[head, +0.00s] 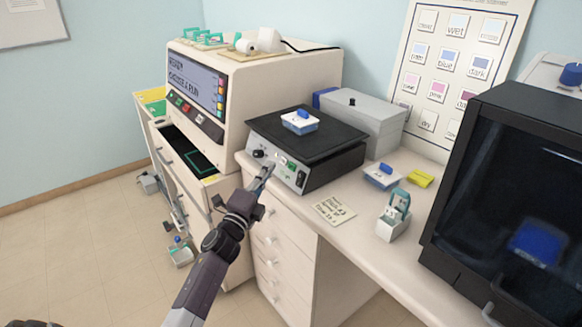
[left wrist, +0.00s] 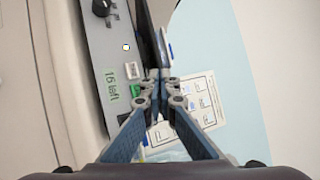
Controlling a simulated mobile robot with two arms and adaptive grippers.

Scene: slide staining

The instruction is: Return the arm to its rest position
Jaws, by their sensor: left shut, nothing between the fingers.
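My left gripper (head: 266,171) is shut and empty. In the head view it stands in front of the control panel of the black-topped hotplate (head: 305,143), close to its knob and green display. In the left wrist view the shut fingers (left wrist: 157,70) point along the grey panel (left wrist: 88,65), which shows a black knob (left wrist: 101,8), a small switch and a green label reading "16 left". I cannot tell whether the fingertips touch the panel. My right gripper is not in view.
A dark-screened cabinet (head: 520,190) stands right. An open drawer (head: 190,160) is left.

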